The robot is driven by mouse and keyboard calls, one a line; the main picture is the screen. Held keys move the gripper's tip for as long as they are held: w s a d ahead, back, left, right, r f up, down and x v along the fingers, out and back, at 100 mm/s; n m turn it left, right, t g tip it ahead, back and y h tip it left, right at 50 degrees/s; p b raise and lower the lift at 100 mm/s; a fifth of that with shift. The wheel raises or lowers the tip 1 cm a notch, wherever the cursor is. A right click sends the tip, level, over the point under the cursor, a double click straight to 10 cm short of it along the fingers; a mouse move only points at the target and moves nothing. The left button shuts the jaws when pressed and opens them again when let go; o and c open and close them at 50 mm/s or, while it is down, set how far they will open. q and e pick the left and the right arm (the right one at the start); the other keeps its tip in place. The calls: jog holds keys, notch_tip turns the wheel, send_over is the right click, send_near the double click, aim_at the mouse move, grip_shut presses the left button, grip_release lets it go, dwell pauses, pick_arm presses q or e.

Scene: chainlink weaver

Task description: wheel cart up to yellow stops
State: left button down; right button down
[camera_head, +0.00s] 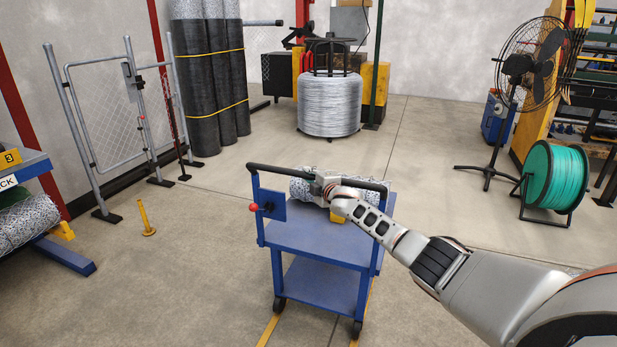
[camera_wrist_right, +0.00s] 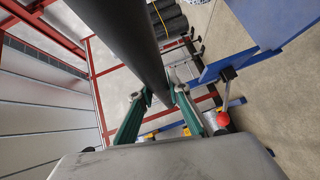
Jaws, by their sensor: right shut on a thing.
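The blue cart (camera_head: 318,241) stands in the middle of the floor, with a black handle bar (camera_head: 270,169) along its top. A wire mesh roll (camera_head: 300,188) lies on it behind the bar. My right gripper (camera_head: 322,184) is at the bar. In the right wrist view, its green fingers (camera_wrist_right: 160,93) are shut around the dark bar (camera_wrist_right: 135,45). A yellow post (camera_head: 145,219) stands on the floor to the left of the cart; I cannot tell if it is one of the stops. My left gripper is out of view.
Yellow floor lines (camera_head: 268,330) run by the cart's wheels. A blue rack (camera_head: 65,254) with a mesh roll is at left. A gate frame (camera_head: 105,110), wire coil (camera_head: 329,104), fan (camera_head: 531,62) and green spool (camera_head: 553,180) stand farther back. Floor between is clear.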

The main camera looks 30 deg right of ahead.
jog(key=shift+d+r, duration=0.2)
jog(key=shift+r, duration=0.05)
jog(key=c, duration=2.2)
grip_release()
jog(key=shift+w, duration=0.1)
jog(key=shift+c, duration=0.2)
jog(key=o, duration=0.3)
jog(key=shift+o, duration=0.2)
jog(key=shift+w+f, duration=0.1)
jog(key=shift+f, duration=0.1)
jog(key=shift+s, duration=0.65)
jog(key=s+r, duration=0.1)
jog(key=s, duration=0.9)
jog(key=shift+s+a+r, duration=0.35)
jog(key=shift+a, duration=0.05)
